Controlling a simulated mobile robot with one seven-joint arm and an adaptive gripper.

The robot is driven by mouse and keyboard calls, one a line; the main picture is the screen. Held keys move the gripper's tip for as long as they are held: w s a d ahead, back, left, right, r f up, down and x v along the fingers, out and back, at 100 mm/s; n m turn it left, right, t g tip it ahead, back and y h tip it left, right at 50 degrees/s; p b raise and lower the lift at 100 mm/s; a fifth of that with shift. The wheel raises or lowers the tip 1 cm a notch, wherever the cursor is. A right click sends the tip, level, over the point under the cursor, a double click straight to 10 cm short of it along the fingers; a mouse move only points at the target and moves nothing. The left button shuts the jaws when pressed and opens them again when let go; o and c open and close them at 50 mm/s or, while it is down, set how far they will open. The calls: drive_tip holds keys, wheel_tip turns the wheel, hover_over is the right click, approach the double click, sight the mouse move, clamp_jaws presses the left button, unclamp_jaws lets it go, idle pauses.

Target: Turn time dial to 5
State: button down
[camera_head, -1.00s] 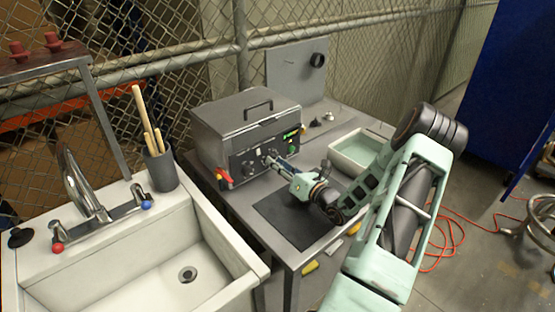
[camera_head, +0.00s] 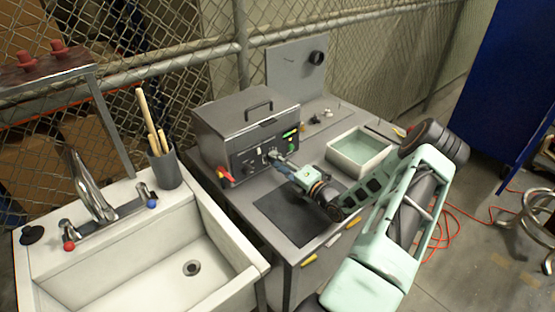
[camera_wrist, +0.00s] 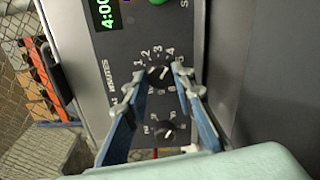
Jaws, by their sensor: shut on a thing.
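The time dial (camera_wrist: 157,72) is a small black round knob on the dark control panel. It is ringed by white numbers, with the word MINUTES beside it. The green display (camera_wrist: 104,13) above it reads 4:00. My gripper (camera_wrist: 160,79) has its two blue fingers on either side of the dial and is shut on it. In the head view my gripper (camera_head: 274,157) reaches the front of the grey tank box (camera_head: 245,112). There the fingers and arm partly cover the panel, and the dial's setting is too small to read.
A red-handled valve (camera_head: 224,175) is at the box's lower left. A tray of greenish liquid (camera_head: 358,152) stands right, a dark mat (camera_head: 290,215) in front, and a white sink (camera_head: 135,270) left.

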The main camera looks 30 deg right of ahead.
drive_tip(key=m+p, duration=0.1)
drive_tip(key=m, duration=0.3)
drive_tip(key=shift+m, duration=0.3)
idle(0.3)
drive_tip(key=c, duration=1.6)
unclamp_jaws()
drive_tip(key=s, duration=0.4)
drive_tip(key=s+d, duration=0.1)
drive_tip(key=s, duration=0.3)
drive_tip(key=s+d, duration=0.1)
drive_tip(key=s, duration=0.3)
drive_tip(key=shift+w, duration=0.1)
